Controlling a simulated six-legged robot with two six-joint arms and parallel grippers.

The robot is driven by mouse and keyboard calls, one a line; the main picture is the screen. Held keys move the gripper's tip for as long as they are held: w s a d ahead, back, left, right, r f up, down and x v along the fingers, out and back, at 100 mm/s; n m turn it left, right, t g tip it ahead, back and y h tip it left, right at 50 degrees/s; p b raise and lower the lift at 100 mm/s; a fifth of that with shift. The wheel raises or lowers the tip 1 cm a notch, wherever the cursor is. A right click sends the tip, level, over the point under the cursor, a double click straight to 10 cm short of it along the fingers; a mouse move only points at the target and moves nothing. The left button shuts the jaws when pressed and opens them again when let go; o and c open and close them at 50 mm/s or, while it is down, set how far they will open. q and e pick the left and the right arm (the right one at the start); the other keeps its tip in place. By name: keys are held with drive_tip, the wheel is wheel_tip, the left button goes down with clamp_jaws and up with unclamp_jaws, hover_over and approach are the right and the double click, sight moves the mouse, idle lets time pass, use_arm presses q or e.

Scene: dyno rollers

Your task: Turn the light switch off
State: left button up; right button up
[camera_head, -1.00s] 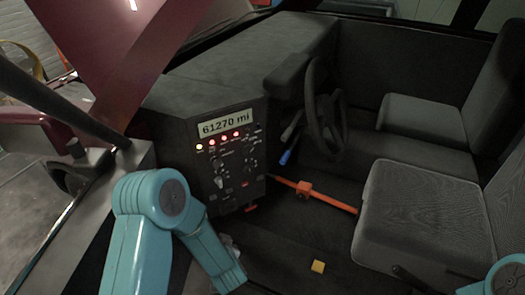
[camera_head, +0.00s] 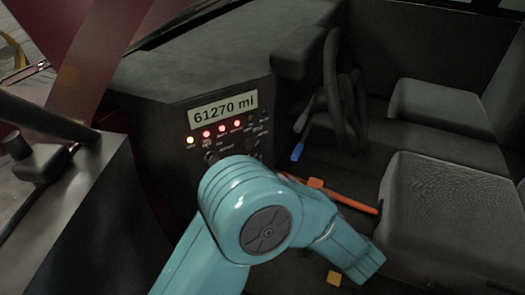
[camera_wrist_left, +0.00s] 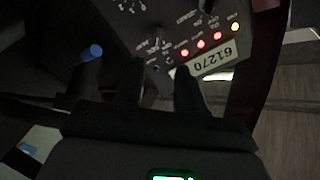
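The dark control panel (camera_head: 172,156) stands left of the steering wheel, with a lit display (camera_head: 223,107) reading 61270 mi above a row of lit lamps. Below the lamps are small knobs and switches; I cannot tell which is the light switch. My teal left arm covers the lower panel in the head view. In the left wrist view the panel (camera_wrist_left: 130,22) appears upside down, with a toggle (camera_wrist_left: 158,42) in its middle. My left gripper (camera_wrist_left: 157,86) points at the panel, its two dark fingers apart and nothing visible between them. My right gripper is not in view.
The steering wheel (camera_head: 345,95) and a blue-tipped lever (camera_head: 297,152) are right of the panel. An orange bar (camera_head: 352,202) lies behind my arm. Grey seats (camera_head: 450,210) stand at the right. A yellow block (camera_head: 334,278) is on the floor.

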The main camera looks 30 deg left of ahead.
sight(255, 146)
use_arm(q)
drive_tip(key=shift+t+h, duration=0.3)
drive_tip(key=shift+t, duration=0.1)
drive_tip(key=b+x, duration=0.1)
drive_tip(key=x, duration=1.3)
drive_tip(key=shift+w+a+r, duration=0.1)
drive_tip(key=shift+a+r, duration=0.05)
drive_tip(key=shift+a, duration=0.1)
clamp_jaws()
